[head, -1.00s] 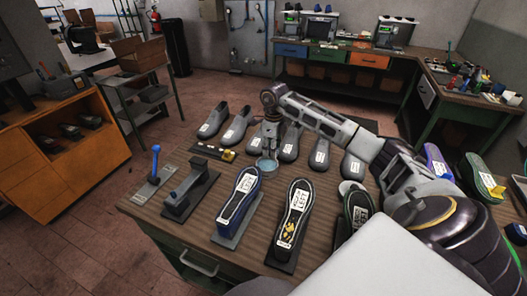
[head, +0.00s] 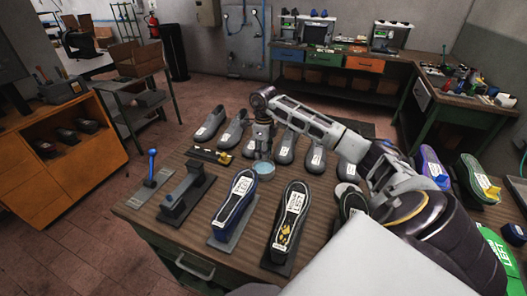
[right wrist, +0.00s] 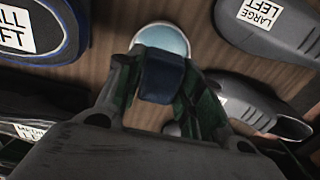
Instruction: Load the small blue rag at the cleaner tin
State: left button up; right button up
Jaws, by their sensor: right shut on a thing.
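The cleaner tin (head: 262,171) is round and pale with light blue inside, and stands on the wooden workbench behind the blue shoe. It also shows at the top of the right wrist view (right wrist: 162,37). My right gripper (head: 263,154) points down just above the tin. In the right wrist view it is shut on the small dark blue rag (right wrist: 163,79). The rag overlaps the near part of the tin there; whether they touch I cannot tell. The rag is too small to make out in the head view. My left gripper is out of view.
Several grey shoes (head: 237,128) line the back of the workbench (head: 150,209). A blue shoe sole (head: 235,200) and a black one (head: 288,222) lie in front. A blue-handled tool (head: 152,165) and a dark stand (head: 185,194) are at the left.

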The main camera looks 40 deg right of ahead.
aim_at(264, 169)
jog(key=shift+f+b, duration=1.5)
jog(key=shift+f, duration=1.3)
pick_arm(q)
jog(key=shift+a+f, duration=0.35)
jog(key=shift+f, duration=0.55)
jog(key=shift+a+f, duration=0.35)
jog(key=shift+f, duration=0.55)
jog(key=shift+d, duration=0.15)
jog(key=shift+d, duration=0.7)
pick_arm(e)
jog(key=shift+f, duration=0.1)
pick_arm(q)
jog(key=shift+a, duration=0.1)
